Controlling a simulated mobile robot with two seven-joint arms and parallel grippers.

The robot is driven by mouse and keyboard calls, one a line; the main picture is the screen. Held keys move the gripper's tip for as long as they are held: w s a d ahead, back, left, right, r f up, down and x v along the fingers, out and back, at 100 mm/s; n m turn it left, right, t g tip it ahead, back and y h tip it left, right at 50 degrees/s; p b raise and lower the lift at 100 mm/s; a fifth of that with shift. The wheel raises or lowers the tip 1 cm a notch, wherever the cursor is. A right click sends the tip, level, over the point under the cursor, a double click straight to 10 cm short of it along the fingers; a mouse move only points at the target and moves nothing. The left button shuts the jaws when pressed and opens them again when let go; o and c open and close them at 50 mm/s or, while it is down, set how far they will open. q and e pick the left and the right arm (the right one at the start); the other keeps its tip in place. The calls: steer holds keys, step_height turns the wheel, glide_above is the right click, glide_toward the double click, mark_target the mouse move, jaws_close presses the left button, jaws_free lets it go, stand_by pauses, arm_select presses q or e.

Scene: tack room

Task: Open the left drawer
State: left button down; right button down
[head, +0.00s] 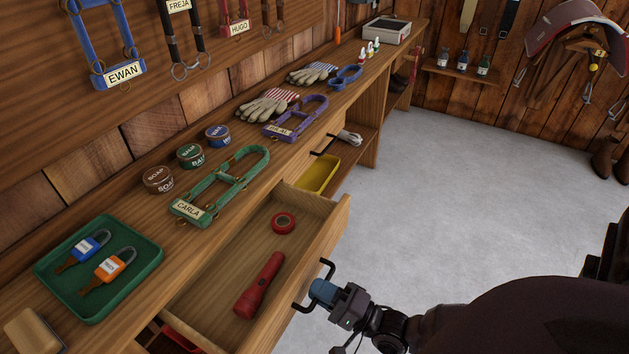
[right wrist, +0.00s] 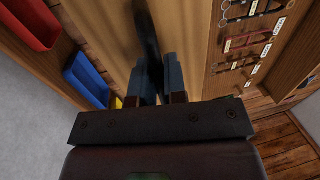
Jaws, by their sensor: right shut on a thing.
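The left drawer (head: 230,262) is pulled out from under the wooden counter, and its inside shows. A red flashlight (head: 259,286) and a roll of red tape (head: 283,222) lie in it. My right gripper (head: 318,296) is shut on the black drawer handle (head: 328,268) at the drawer's front. In the right wrist view, the fingers (right wrist: 161,82) close around the dark handle (right wrist: 147,40) in front of the wooden drawer face. My left gripper is not in view.
On the counter (head: 130,215) are a green tray (head: 150,250) with two padlocks, several tins, a green halter (head: 222,183), a purple halter (head: 297,118) and gloves (head: 268,107). A yellow bin (head: 318,175) stands beyond the drawer. The grey floor (head: 460,190) at right is clear.

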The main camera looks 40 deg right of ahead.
steer(key=c, duration=1.2)
jaws_free()
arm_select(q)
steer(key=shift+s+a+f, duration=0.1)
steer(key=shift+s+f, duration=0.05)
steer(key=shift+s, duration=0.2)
arm_select(e)
steer(key=shift+v, duration=5.4)
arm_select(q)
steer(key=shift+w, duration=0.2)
